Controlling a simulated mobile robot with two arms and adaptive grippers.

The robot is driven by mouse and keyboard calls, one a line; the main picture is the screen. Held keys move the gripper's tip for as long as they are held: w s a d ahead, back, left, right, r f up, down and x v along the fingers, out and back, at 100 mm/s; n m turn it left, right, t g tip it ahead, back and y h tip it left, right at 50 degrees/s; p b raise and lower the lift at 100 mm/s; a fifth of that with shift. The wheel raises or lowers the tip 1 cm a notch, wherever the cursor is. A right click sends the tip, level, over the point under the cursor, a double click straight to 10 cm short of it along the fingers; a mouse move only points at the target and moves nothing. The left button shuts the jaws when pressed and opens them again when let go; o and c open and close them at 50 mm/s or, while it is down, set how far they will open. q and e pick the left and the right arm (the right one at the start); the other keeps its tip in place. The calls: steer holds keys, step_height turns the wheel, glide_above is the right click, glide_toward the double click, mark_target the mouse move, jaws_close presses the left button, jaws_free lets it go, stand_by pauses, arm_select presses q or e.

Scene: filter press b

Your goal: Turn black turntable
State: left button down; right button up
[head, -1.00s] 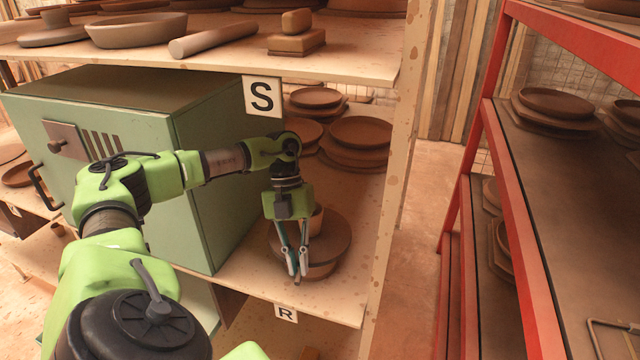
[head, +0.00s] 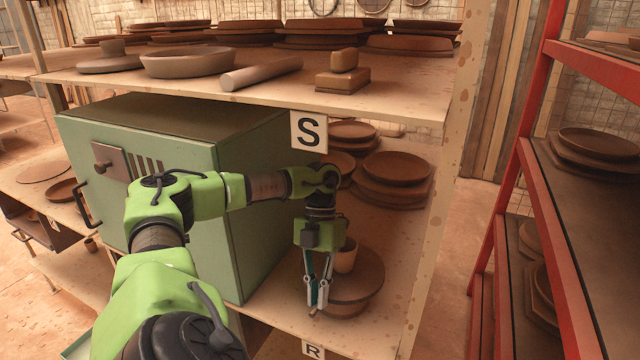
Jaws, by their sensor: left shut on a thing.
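A dark brown round turntable (head: 367,277) sits on the middle shelf, to the right of the green cabinet; it looks brown rather than black. A small tan cup (head: 346,256) stands upright on it. My left gripper (head: 318,309) points down at the turntable's front left edge, its fingers close together. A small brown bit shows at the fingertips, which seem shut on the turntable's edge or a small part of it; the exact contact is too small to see. The gripper hides part of the turntable's left side. My right gripper is not in view.
The green cabinet (head: 255,190) stands close on the left. Stacked brown plates (head: 393,178) lie behind the turntable. The upper shelf (head: 215,93) overhangs, and the shelf's side panel (head: 440,215) closes the right. A red rack (head: 550,220) stands farther right.

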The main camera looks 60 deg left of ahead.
arm_select(q)
steer(key=shift+s+f, duration=0.25)
steer(key=c, duration=2.1)
jaws_free()
steer(key=shift+c, duration=0.2)
steer(key=shift+w+r, duration=0.1)
steer(key=v, duration=0.7)
steer(key=shift+w+a+r, duration=0.1)
steer(key=shift+r, duration=0.15)
